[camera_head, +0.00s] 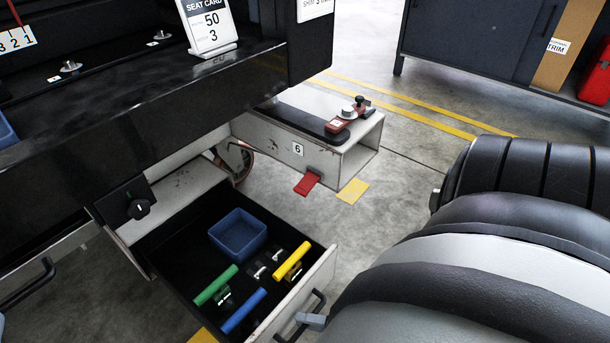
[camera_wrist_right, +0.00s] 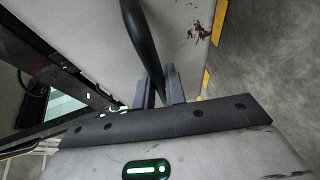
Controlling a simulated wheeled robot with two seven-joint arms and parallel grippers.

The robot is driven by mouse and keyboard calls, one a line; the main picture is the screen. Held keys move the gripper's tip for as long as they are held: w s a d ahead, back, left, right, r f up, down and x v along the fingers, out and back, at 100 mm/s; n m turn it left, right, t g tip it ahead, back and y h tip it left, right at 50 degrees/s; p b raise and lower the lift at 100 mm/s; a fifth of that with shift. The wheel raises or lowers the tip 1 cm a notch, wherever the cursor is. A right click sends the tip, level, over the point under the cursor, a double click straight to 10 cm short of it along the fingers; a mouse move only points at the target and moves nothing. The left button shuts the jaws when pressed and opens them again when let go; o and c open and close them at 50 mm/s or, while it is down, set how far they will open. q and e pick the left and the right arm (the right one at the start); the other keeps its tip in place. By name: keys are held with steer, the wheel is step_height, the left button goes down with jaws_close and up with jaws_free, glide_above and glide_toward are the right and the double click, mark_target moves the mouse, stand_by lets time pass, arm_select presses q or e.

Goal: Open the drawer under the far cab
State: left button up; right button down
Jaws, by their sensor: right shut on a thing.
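The drawer (camera_head: 173,240) under the dark cab (camera_head: 140,95) stands pulled out. Its inside shows a blue bin (camera_head: 238,234) and tools with green (camera_head: 215,286), blue (camera_head: 244,311) and yellow (camera_head: 291,262) grips. My right gripper (camera_head: 312,320) is at the black bar handle on the drawer's front, mostly hidden by my arm. In the right wrist view the fingers (camera_wrist_right: 165,84) are shut on the handle (camera_wrist_right: 143,40), with the pale drawer front behind it. My left gripper cannot be made out.
A pale beam end (camera_head: 358,163) with a red clamp (camera_head: 343,121) and a red tab (camera_head: 307,183) juts out beyond the drawer. Another black handle (camera_head: 28,285) is at the left. A dark cabinet (camera_head: 480,38) stands at the back. The floor between is clear.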

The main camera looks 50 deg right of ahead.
arm_select(q)
steer(key=shift+s+f, duration=0.1)
steer(key=shift+s, duration=0.2)
arm_select(e)
steer(key=shift+s, duration=0.35)
steer(key=c, duration=1.7)
jaws_free()
steer(key=shift+c, duration=0.2)
